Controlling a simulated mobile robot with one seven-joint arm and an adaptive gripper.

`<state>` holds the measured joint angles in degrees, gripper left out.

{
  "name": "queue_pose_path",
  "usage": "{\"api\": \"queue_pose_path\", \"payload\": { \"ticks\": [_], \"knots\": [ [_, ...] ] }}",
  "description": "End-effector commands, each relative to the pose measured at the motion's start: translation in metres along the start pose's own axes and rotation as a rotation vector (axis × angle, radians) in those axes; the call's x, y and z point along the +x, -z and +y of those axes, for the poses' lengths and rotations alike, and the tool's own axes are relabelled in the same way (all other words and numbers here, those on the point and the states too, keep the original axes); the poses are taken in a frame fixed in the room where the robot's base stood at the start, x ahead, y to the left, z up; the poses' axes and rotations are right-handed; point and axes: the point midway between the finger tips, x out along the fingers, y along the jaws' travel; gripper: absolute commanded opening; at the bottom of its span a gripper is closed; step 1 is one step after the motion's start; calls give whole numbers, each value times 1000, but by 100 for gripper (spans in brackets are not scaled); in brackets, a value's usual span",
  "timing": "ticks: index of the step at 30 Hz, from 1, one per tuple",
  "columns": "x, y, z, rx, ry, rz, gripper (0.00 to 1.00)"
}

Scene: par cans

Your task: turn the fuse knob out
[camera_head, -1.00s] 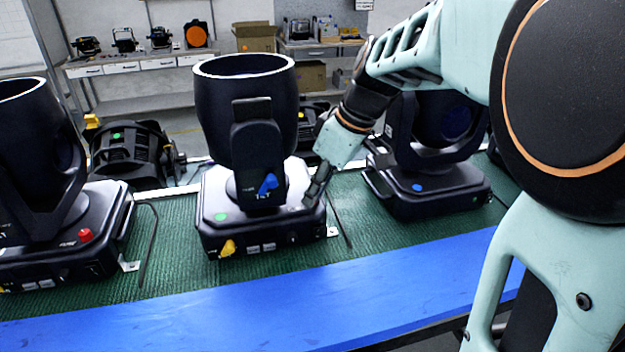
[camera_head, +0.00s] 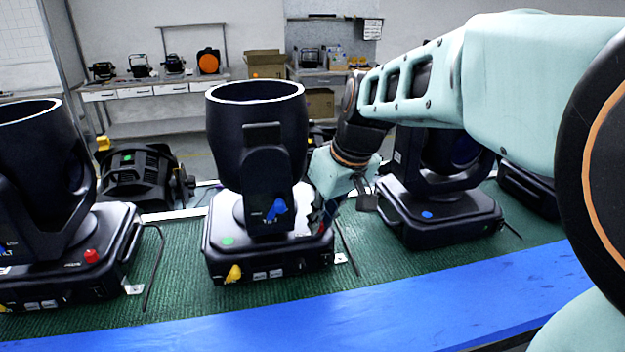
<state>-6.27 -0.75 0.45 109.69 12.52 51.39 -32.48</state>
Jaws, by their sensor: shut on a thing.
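The middle moving-head light has a black base (camera_head: 255,262) with a yellow knob (camera_head: 234,273) on its front and a blue tilt lever (camera_head: 276,209) on its yoke. My gripper (camera_head: 327,216) is at the right front corner of this base, its dark fingertips close to the top edge. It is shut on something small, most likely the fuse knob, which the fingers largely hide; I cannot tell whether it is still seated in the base. The light on the left carries a red knob (camera_head: 92,256) near the matching corner of its base.
A third light (camera_head: 440,215) stands close to the right of my gripper. A black cable (camera_head: 347,246) lies between the bases. The green mat (camera_head: 200,300) is clear in front, ending at a blue table edge (camera_head: 330,325). Another fixture (camera_head: 140,178) lies behind.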

Motion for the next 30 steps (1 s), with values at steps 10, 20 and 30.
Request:
{"api": "queue_pose_path", "payload": {
  "ticks": [10,20,30],
  "knots": [
    [0,1,0,0,0,2,22],
    [0,0,0,0,0,1,32],
    [-40,18,1,-2,-2,6,32]
  ]
}}
